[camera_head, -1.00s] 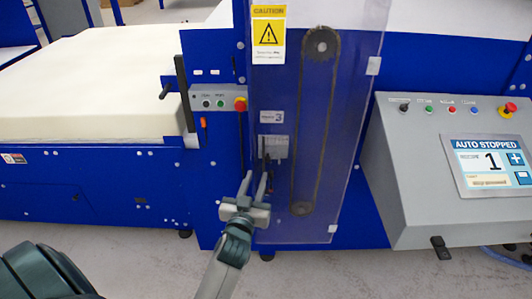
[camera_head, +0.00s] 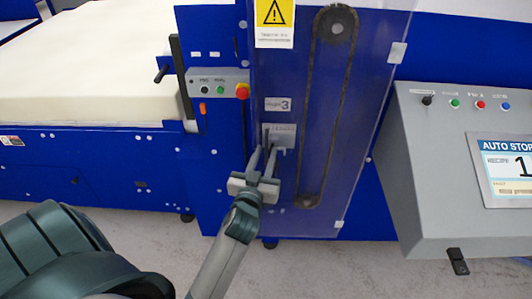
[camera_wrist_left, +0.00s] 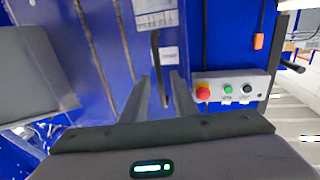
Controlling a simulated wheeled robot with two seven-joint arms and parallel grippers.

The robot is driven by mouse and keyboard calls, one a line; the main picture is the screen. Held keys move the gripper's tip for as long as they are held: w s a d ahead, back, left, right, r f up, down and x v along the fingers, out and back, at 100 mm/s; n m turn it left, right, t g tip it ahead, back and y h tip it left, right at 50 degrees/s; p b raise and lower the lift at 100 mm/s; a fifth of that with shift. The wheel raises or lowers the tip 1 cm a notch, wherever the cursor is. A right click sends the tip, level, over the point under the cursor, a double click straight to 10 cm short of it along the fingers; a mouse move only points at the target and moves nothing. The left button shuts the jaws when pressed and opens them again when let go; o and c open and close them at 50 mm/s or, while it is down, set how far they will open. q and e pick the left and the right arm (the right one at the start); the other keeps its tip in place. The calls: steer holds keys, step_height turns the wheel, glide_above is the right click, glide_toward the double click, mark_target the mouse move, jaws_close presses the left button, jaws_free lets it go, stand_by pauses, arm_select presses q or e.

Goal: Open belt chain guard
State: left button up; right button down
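The belt chain guard (camera_head: 365,90) is a tall clear panel, closed over a chain loop (camera_head: 292,110) on the blue machine. A light plate with a dark handle (camera_head: 267,138) sits at its lower left. My left gripper (camera_head: 268,152) is just in front of the handle, with its fingers apart. In the left wrist view, the black handle (camera_wrist_left: 156,62) runs down between the two open fingers (camera_wrist_left: 163,85). I cannot tell whether they touch it. My right gripper is not in view.
A yellow caution sign (camera_head: 274,20) is on the guard. A small button box with a red knob (camera_head: 242,91) is to its left. A grey control console (camera_head: 425,170) stands to the right. A large foam block (camera_head: 90,70) lies at the left.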

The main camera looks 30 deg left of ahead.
arm_select(q)
jaws_close()
stand_by(1.4)
